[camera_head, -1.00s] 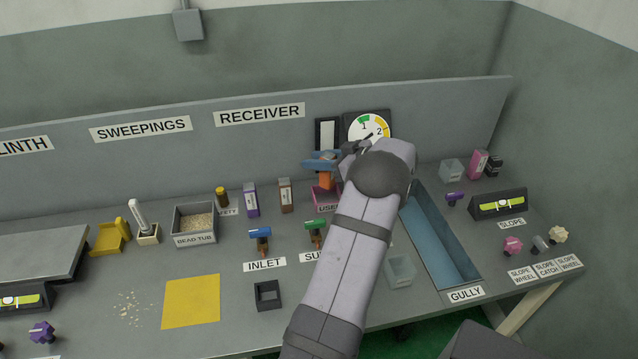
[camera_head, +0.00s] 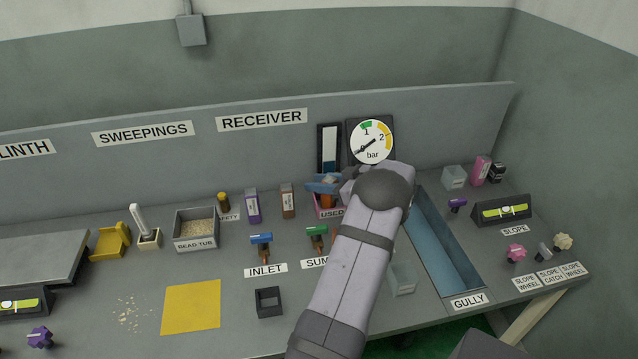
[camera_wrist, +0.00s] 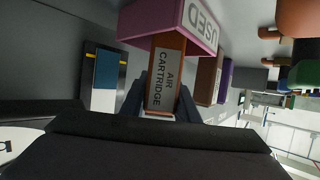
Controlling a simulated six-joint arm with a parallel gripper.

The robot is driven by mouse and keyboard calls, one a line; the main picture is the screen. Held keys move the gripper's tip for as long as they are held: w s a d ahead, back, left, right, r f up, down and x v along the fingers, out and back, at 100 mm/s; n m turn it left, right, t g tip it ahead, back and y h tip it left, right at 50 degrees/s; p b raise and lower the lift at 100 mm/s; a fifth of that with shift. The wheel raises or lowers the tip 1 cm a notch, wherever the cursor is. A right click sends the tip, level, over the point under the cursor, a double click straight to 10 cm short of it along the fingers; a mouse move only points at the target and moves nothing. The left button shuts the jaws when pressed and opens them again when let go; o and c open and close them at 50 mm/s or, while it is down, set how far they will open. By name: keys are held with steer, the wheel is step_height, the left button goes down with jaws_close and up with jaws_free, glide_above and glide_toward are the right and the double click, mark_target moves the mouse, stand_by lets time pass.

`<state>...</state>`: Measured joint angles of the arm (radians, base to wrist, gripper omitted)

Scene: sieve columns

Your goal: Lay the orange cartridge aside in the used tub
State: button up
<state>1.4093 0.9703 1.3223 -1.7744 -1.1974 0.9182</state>
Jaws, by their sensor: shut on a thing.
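The orange cartridge (camera_head: 327,200), labelled "AIR CARTRIDGE" in the wrist view (camera_wrist: 166,78), is held between the two fingers of my gripper (camera_wrist: 162,95). In the head view my gripper (camera_head: 325,186) is just above the pink used tub (camera_head: 331,212). The tub also shows in the wrist view, its "USED" label upside down (camera_wrist: 172,18). The cartridge's lower end passes behind the tub's labelled wall and is hidden, so it appears to be inside the tub. I cannot tell if it touches the tub floor.
A pressure gauge (camera_head: 371,141) and a dark framed panel (camera_head: 329,148) stand close behind. A brown box (camera_head: 288,201) and a purple box (camera_head: 253,206) stand left of the tub. The green-handled valve (camera_head: 317,232) is in front. The gully (camera_head: 440,240) lies to the right.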

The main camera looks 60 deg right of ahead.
steer(key=shift+f, duration=0.1)
steer(key=o, duration=1.1)
steer(key=v, duration=1.2)
steer(key=shift+r+p, duration=0.2)
steer(key=shift+p, duration=0.2)
